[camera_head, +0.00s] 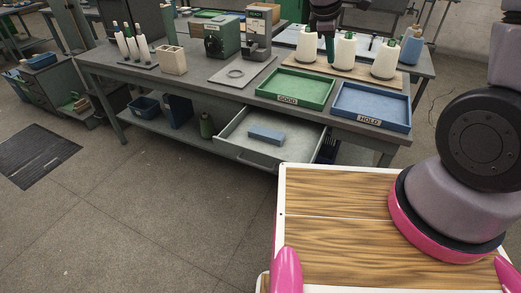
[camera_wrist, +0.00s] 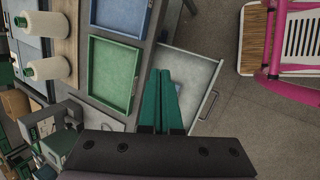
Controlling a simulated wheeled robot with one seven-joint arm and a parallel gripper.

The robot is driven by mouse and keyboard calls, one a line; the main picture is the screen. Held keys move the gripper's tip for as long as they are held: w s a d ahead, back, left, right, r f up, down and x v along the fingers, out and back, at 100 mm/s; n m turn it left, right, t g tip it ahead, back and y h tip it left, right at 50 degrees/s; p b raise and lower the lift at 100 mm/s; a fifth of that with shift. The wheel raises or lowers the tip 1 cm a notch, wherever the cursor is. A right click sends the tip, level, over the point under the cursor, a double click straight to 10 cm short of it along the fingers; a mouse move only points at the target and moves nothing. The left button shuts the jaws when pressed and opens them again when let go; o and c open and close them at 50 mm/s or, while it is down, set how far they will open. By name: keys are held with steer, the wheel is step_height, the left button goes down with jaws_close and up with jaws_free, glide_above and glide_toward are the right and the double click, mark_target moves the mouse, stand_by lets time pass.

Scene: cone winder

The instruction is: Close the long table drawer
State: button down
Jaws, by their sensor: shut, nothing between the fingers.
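The long table drawer (camera_head: 292,151) stands pulled out from under the long table (camera_head: 205,82), and a blue block (camera_head: 266,135) lies inside it. In the wrist view the drawer (camera_wrist: 201,70) shows its pale inside and, at its right, a front with a bar handle (camera_wrist: 208,105). My gripper (camera_head: 329,50) hangs above the back part of the table, near white cones. In the wrist view its teal fingers (camera_wrist: 160,72) are together and empty, overlapping the drawer in the picture.
A green tray (camera_head: 296,102) and a blue tray (camera_head: 370,121) sit on the tabletop above the drawer. White cones (camera_head: 384,60) stand on a board behind them. My wooden-topped base is in front at right. Floor (camera_head: 150,200) in front of the drawer's left is clear.

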steer(key=s+a+f+n, duration=0.1)
steer(key=a+f+n, duration=0.7)
steer(key=a+f, duration=0.4)
steer(key=n+y, duration=0.2)
steer(key=n, duration=0.7)
glide_toward(261, 159)
steer(key=x, duration=0.3)
steer(key=s+x, duration=0.1)
steer(key=x, duration=0.2)
steer(key=shift+d+f, duration=0.2)
steer(key=shift+f, duration=0.4)
